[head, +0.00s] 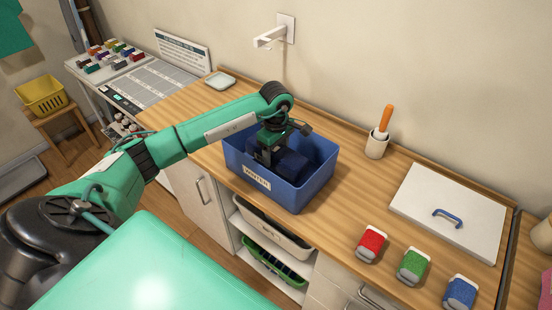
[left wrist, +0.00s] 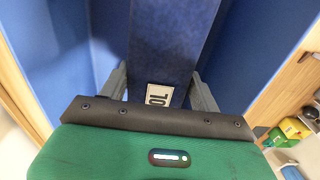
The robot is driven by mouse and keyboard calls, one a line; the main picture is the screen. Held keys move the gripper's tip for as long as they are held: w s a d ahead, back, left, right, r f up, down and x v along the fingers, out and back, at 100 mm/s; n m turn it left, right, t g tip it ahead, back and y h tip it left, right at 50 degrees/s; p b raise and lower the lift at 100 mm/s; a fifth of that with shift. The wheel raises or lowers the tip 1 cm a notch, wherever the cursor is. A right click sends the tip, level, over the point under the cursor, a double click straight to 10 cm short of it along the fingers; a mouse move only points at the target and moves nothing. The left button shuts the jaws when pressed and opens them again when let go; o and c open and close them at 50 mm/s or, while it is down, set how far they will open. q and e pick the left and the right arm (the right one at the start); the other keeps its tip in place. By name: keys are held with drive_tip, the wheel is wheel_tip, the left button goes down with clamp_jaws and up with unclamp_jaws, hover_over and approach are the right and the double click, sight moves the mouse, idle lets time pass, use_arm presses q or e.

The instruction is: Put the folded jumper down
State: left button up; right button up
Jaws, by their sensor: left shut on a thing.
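The folded jumper (head: 293,165) is dark blue and sits low inside a blue bin (head: 312,190) on the wooden counter; the bin's front label reads WINTER. My left gripper (head: 268,156) reaches down into the bin and is shut on the jumper. In the left wrist view the jumper (left wrist: 172,45) stands between both fingers, with a small white tag near the palm and blue bin walls (left wrist: 258,50) on either side. Whether the jumper touches the bin's floor is hidden. My right gripper is not in view.
A cup with an orange-handled tool (head: 377,143) stands right of the bin. A white panel with a blue handle (head: 455,205) lies further right. Red (head: 371,243), green (head: 413,265) and blue (head: 460,291) items line the front edge. A small dish (head: 220,81) lies behind left.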

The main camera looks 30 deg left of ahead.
use_arm(q)
wheel_tip(320, 180, down, 3)
drive_tip(key=shift+s+f+p, duration=0.1)
drive_tip(key=shift+p, duration=0.55)
drive_tip(key=shift+f, duration=0.4)
drive_tip(key=shift+f, duration=0.1)
drive_tip(key=shift+f, duration=0.1)
drive_tip(key=o, duration=1.2)
